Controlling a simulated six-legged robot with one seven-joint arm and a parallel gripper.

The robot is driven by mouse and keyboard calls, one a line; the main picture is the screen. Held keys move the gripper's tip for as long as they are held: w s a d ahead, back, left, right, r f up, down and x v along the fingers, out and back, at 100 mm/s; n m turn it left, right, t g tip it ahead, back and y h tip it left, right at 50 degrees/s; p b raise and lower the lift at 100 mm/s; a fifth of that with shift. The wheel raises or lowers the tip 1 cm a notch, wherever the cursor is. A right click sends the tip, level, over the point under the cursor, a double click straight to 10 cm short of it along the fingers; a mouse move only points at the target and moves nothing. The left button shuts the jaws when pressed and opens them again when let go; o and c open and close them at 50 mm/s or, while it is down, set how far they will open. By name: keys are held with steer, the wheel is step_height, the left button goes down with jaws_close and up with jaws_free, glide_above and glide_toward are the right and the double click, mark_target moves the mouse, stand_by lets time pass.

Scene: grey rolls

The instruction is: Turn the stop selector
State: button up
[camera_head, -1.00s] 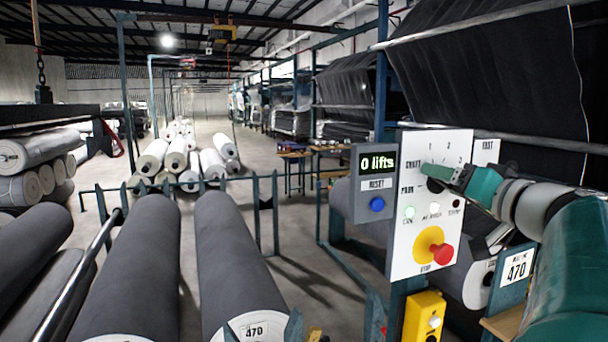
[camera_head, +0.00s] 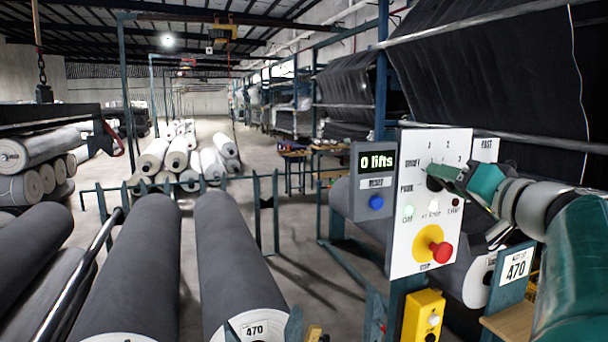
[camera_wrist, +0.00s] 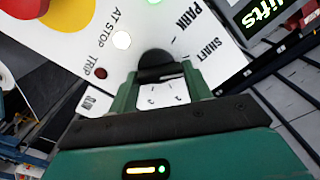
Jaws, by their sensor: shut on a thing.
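The stop selector is a black rotary knob (camera_wrist: 158,66) on a white control panel (camera_head: 417,222).
A red button on a yellow disc (camera_head: 434,246) sits low on the panel. A display reading "0 lifts" (camera_head: 377,162) and a blue reset button (camera_head: 377,203) are at its left. A yellow box (camera_head: 424,316) hangs below. Grey rolls (camera_head: 236,262) lie at the left.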

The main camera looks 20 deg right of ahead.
steer(key=m, duration=1.4)
steer(key=shift+d+r+m, duration=0.1)
steer(key=shift+d+m, duration=0.15)
steer(key=shift+m, duration=0.05)
stand_by(0.4)
steer(key=o, duration=0.9)
steer(key=shift+w, duration=0.1)
steer(key=shift+o, duration=0.2)
steer(key=s, duration=1.4)
steer(key=shift+d, duration=0.25)
